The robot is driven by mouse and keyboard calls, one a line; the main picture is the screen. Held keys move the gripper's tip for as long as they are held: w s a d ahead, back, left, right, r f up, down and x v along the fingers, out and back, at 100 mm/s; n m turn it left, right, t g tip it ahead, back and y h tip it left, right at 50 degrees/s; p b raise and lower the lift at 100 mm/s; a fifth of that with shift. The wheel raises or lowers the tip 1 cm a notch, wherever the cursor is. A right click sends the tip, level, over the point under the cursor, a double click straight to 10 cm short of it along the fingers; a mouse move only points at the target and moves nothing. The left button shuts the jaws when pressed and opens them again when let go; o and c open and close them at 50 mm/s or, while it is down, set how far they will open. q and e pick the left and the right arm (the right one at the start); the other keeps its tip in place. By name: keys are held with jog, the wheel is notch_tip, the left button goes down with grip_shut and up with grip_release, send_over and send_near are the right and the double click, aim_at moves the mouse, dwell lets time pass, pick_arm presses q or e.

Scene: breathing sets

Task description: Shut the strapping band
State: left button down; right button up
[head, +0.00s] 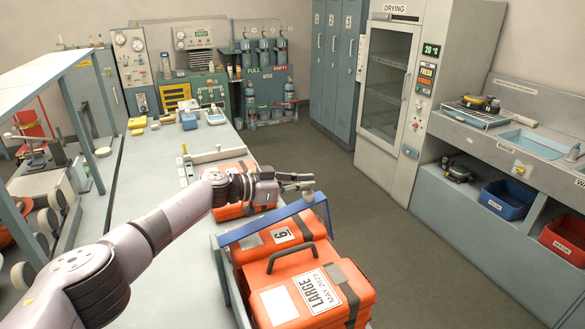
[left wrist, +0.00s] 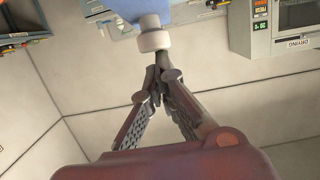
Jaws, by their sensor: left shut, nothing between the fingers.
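The strapping band appears as a blue bar (head: 262,226) across the upper part of the stack of orange cases, with a pale round knob (head: 308,196) near its right end. My left gripper (head: 300,182) reaches in from the left, just above the knob, with its fingers shut and empty. In the left wrist view the closed fingertips (left wrist: 163,74) are at the pale knob (left wrist: 152,41), with the blue band (left wrist: 165,12) behind it. I cannot tell whether they touch. The front orange case (head: 290,285) bears a LARGE label. My right gripper is out of view.
Another orange case (head: 232,168) lies behind my left arm on the long grey bench (head: 150,165). A drying cabinet (head: 388,80) and a wash counter (head: 450,130) stand at the right. The floor (head: 370,210) between is clear.

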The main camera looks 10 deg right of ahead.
aim_at(304, 198)
pick_arm(q)
jog(key=shift+w+d+f+g+y+b, duration=0.15)
jog(key=shift+d+f+y, duration=0.25)
jog(key=shift+f, duration=0.45)
jog(key=shift+d+f+g+y+b, duration=0.1)
jog(key=shift+d+f+y, duration=0.25)
jog(key=shift+f, duration=0.5)
jog(key=shift+w+d+f+g+y+b, duration=0.2)
jog(key=shift+f+y, duration=0.25)
jog(key=shift+f, duration=0.4)
jog(key=shift+s, duration=0.1)
